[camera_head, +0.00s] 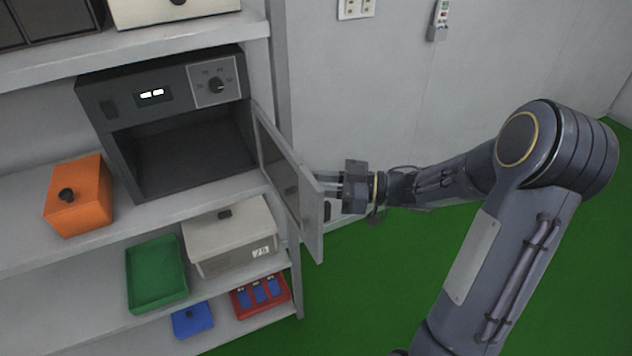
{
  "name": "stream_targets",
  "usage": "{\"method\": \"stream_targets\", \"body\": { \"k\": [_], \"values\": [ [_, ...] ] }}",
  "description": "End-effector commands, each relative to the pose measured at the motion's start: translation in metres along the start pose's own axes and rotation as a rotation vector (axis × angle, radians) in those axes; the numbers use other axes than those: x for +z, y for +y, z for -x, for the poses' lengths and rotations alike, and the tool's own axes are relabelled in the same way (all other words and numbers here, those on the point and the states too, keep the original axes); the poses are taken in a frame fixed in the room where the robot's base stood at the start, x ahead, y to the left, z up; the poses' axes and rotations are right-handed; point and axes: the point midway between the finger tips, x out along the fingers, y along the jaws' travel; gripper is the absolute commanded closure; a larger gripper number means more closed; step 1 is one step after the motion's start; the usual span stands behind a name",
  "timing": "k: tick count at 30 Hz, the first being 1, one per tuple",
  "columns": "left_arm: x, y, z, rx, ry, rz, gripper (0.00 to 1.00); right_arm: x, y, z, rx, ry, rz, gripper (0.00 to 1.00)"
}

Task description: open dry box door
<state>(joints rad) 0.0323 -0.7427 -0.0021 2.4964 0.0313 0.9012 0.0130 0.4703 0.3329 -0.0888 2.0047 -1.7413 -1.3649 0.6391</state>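The dry box (120,105) is a dark grey cabinet on the shelf at the left, with a lit display and a dial on top. Its door (309,222) stands wide open, swung out to the right, and the dark inside looks empty. My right gripper (328,186) is at the outer side of the door, near its free edge. Its fingertips are small and partly merge with the door edge, so I cannot tell whether they touch it or grip a handle. My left gripper is not in view.
An orange lidded box (79,196) stands left of the dry box. A green tray (157,274), a lidded beige box (230,238), a blue box (192,320) and a red tray (260,297) are on lower shelves. Green floor (370,290) is clear at the right.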

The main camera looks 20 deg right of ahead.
Motion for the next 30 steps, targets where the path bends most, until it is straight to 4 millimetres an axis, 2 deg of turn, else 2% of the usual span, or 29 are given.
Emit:
{"method": "stream_targets", "body": {
  "k": [7, 15, 21, 30],
  "values": [
    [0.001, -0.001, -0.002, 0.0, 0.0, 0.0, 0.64, 0.001, 0.0, 0.007, 0.002, -0.001, 0.001, 0.76],
    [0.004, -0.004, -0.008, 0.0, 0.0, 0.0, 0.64, 0.002, 0.001, 0.052, 0.004, -0.002, 0.002, 0.76],
    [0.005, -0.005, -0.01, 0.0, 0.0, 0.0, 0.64, 0.001, 0.001, 0.075, 0.002, -0.001, 0.001, 0.76],
    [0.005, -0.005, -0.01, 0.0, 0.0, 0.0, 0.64, 0.0, 0.0, 0.078, 0.0, 0.0, 0.0, 0.76]
  ]
}}
